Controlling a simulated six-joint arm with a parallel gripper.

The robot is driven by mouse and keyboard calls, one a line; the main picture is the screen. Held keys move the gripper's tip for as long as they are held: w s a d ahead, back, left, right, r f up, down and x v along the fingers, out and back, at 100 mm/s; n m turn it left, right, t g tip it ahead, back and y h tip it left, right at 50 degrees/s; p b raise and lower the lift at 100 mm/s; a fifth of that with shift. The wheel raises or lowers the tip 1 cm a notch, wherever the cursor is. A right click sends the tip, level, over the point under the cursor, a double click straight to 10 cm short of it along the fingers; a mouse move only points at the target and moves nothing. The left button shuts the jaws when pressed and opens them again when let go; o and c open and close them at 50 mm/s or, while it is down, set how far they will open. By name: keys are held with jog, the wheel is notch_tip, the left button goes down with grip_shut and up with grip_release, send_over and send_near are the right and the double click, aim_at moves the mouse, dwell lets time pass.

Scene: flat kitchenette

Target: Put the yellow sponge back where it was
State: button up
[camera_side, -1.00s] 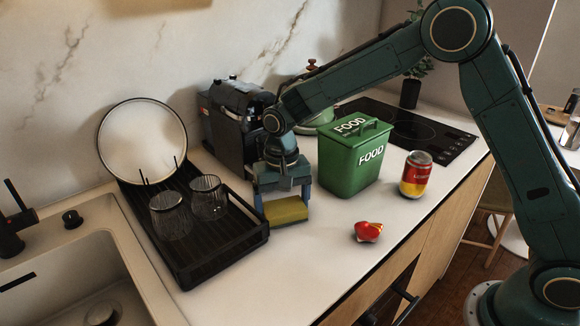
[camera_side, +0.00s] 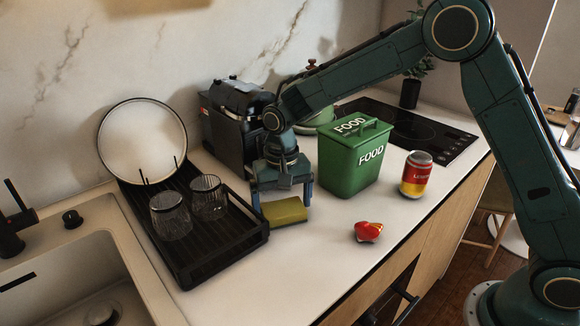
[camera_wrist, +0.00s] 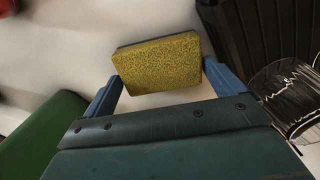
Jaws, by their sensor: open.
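The yellow sponge (camera_side: 285,212) lies flat on the white counter, just right of the black dish rack. My gripper (camera_side: 283,205) is directly above and behind it, fingers pointing down and spread apart. In the wrist view, the sponge (camera_wrist: 158,63) sits beyond the two blue fingertips of my gripper (camera_wrist: 162,80). Its textured yellow face shows, and there is a gap between the fingers and the sponge's sides.
The black dish rack (camera_side: 250,243) with two glasses and a plate stands left. A coffee machine (camera_side: 235,130) is behind. The front counter is clear.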

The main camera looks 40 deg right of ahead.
aim_at(283, 205)
notch_tip(283, 205, up, 12)
jog(key=shift+f, duration=0.15)
dwell(0.4)
dwell(0.5)
jog(key=s+d+r+n+t, duration=0.1)
jog(key=s+d+r, duration=0.35)
jog(key=s, duration=0.25)
jog(key=s+d+r+n+t, duration=0.1)
jog(key=s+d+r+t, duration=0.1)
jog(key=s+d+r, duration=0.4)
jog(key=s+d+f+n+t, duration=0.1)
jog(key=s+f, duration=0.1)
jog(key=s, duration=0.6)
jog(key=s+f+n+t, duration=0.1)
jog(key=s+f, duration=0.1)
jog(key=s, duration=0.6)
jog(key=shift+s+d+n+t, duration=0.2)
jog(key=shift+d+n+t, duration=0.1)
jog(key=shift+d, duration=0.05)
jog(key=shift+f, duration=0.1)
